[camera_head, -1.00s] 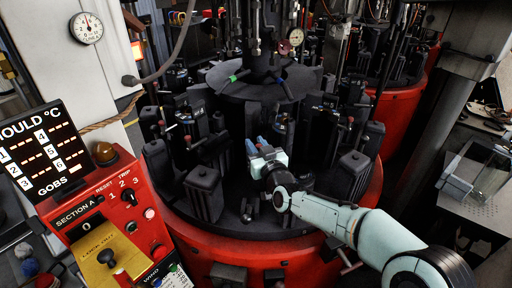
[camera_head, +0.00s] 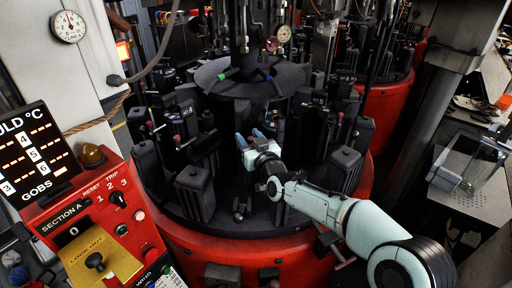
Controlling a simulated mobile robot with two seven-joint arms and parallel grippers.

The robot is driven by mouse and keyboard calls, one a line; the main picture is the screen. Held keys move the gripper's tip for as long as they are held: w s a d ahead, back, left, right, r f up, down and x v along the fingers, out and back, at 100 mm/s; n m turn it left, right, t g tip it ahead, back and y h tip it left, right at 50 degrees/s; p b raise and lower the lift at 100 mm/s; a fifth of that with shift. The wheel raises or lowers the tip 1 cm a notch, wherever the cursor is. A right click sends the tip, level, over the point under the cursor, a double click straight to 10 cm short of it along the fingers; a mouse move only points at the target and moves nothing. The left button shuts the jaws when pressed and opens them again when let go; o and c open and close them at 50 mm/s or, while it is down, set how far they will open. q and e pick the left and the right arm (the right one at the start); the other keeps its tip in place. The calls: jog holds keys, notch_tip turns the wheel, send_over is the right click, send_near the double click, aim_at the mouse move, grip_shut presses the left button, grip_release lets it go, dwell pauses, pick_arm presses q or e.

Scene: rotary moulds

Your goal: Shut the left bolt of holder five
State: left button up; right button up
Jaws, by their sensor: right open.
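The rotary mould machine (camera_head: 245,88) stands in the middle on a red round base, with several dark mould holders around its rim. My right arm reaches in from the lower right. My right gripper (camera_head: 249,139) is open, its blue-grey fingers pointing up and away, between dark holders at the front of the table. One block-shaped mould (camera_head: 194,192) stands to its left and another (camera_head: 343,168) to its right. I cannot read which holder is number five. The left bolt is too small or hidden behind the gripper to make out. My left gripper is not in view.
A red control panel (camera_head: 106,215) with a mould temperature display (camera_head: 32,155) stands at the lower left. A grey pillar (camera_head: 425,110) rises at the right, beside a bench with a clear box (camera_head: 468,165). A second red-based machine (camera_head: 385,105) stands behind.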

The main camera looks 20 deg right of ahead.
jog(key=s+d+b, duration=0.1)
jog(key=s, duration=1.1)
jog(key=shift+s+d+b, duration=0.4)
